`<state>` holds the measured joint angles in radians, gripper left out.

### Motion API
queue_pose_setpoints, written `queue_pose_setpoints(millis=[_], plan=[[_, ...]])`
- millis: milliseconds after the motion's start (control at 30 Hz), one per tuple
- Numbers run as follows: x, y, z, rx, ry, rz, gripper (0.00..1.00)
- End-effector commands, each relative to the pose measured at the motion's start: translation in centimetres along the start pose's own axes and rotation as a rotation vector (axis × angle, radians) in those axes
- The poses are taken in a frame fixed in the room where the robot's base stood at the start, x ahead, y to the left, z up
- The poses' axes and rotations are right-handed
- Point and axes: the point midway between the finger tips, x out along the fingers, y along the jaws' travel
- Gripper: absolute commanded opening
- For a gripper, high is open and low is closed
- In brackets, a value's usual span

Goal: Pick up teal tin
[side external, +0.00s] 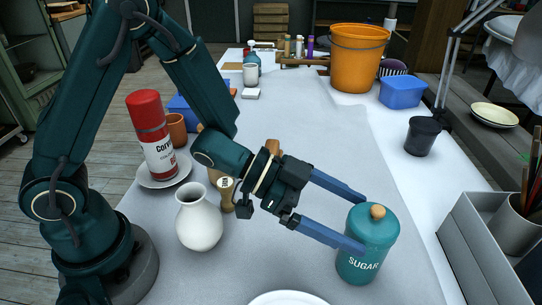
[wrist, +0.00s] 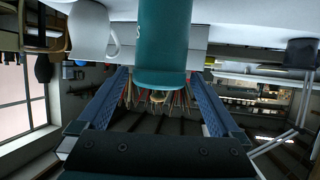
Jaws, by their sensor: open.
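The teal tin (side external: 368,250) stands upright on the grey-covered table at the front right in the side view. It has a round wooden knob on its lid and the word SUGAR on its front. My gripper (side external: 362,222) is open, with one blue finger behind the tin and the other at its near left side, by the upper part. In the wrist view the tin (wrist: 163,45) appears upside down, in line with the gap between my open fingers (wrist: 158,77). I cannot tell whether either finger touches it.
A white vase (side external: 199,218) stands left of my gripper. A red canister (side external: 151,137) stands on a plate farther left. A white round rim (side external: 288,298) shows at the bottom edge. A grey box (side external: 475,240) lies to the right. The middle of the table (side external: 310,130) is clear.

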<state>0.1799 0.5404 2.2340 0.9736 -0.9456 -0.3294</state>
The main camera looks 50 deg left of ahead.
Motion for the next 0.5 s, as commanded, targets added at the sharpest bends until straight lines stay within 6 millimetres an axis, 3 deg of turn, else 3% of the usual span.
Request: queue_pose_setpoints(millis=[167,500], plan=[[0.6,0.0,0.7,0.001,-0.001,0.000,1.00],[3.8,0.1,1.1,0.003,-0.002,0.002,1.00]])
